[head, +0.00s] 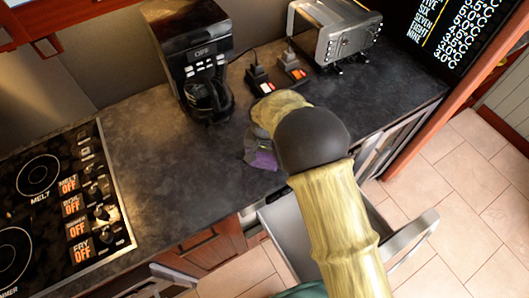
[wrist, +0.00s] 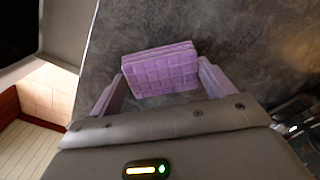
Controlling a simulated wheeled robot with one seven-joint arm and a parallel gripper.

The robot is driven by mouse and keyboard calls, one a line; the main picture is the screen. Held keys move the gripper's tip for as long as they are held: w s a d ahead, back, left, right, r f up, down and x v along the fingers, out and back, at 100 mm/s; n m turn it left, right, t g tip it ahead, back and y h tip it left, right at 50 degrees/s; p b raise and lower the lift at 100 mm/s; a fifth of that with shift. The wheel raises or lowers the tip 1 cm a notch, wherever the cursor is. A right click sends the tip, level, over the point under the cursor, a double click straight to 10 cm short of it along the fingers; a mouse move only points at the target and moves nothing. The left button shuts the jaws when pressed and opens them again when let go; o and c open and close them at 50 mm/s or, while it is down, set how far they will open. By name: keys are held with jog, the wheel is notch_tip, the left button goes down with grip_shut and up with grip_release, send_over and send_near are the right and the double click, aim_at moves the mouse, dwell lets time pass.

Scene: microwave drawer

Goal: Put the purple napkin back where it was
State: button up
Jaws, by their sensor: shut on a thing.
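The purple napkin (wrist: 160,68) is a folded, quilted-looking block in the wrist view. It sits between the two purple-tinted fingers of my gripper (wrist: 161,80), which is shut on it. Behind it is the dark countertop; I cannot tell whether the napkin touches it. In the head view my gripper (head: 260,160) is over the front part of the counter, right of the coffee maker, and my arm covers much of it. A bit of purple shows there, but napkin and fingers cannot be told apart. An open drawer (head: 283,232) is below the counter, partly hidden by my arm.
A stove (head: 60,200) is at left. The drawer's handle (head: 412,240) juts out over the tiled floor.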

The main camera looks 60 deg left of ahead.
aim_at(266, 157)
jog(key=shift+f, duration=0.1)
jog(key=o, duration=1)
jog(key=shift+w, duration=0.2)
jog(key=shift+c, duration=0.2)
jog(key=shift+s+d, duration=0.1)
jog(key=shift+r, duration=0.5)
notch_tip(266, 157, up, 11)
jog(key=b, duration=0.3)
jog(key=shift+r+b, duration=0.15)
jog(key=shift+b, duration=0.25)
